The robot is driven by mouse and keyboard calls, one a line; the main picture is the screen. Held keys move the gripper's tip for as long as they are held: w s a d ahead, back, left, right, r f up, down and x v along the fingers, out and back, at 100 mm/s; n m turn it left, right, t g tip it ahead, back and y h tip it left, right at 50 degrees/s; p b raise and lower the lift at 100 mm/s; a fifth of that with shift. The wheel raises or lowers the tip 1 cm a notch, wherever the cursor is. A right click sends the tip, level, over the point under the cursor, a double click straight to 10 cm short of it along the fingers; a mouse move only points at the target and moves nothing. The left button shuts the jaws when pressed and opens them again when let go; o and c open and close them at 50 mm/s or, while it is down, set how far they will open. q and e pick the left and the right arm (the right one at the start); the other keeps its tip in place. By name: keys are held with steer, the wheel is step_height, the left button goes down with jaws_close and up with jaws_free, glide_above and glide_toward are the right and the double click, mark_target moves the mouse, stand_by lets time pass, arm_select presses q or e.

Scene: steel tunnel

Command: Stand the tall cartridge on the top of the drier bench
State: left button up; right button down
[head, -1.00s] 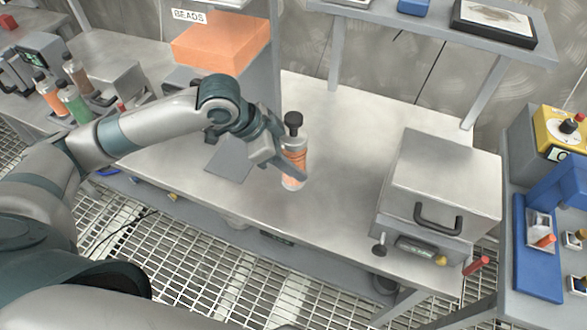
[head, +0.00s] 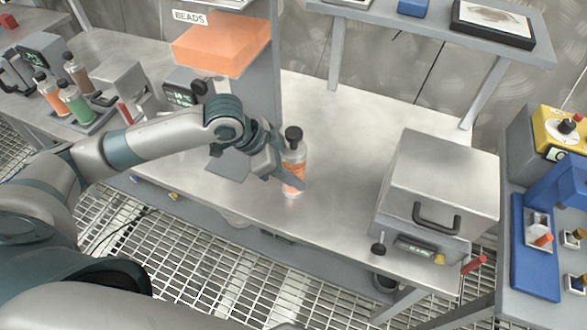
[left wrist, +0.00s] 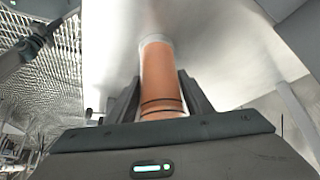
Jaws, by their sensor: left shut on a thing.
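The tall cartridge (head: 295,161) is a clear and orange cylinder with a black cap. My left gripper (head: 287,178) is shut around its lower part and holds it close to upright. It is over the middle of the drier bench (head: 340,130), a bare steel top. Its base is at or just above the steel; I cannot tell if it touches. In the left wrist view the cartridge's orange body (left wrist: 161,80) stands between the fingers, with the pale bench surface beyond its end. My right gripper is not in view.
A steel box with a black handle (head: 440,180) stands on the bench to the right. An orange bin labelled BEADS (head: 220,45) is behind my arm. Several other cartridges (head: 75,103) stand at the left. Bare steel surrounds the held cartridge, up to the bench's front edge.

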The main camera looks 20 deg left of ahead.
arm_select(q)
steer(key=shift+f, duration=0.1)
steer(key=o, duration=1.4)
steer(key=shift+o, duration=0.3)
steer(key=shift+a+r, duration=0.1)
steer(key=shift+r, duration=0.2)
steer(key=b+v, duration=0.1)
steer(key=v, duration=1)
steer(key=shift+s+r, duration=0.15)
steer(key=shift+r, duration=0.05)
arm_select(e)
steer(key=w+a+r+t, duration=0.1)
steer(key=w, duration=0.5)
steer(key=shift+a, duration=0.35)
arm_select(q)
steer(key=shift+a, duration=0.1)
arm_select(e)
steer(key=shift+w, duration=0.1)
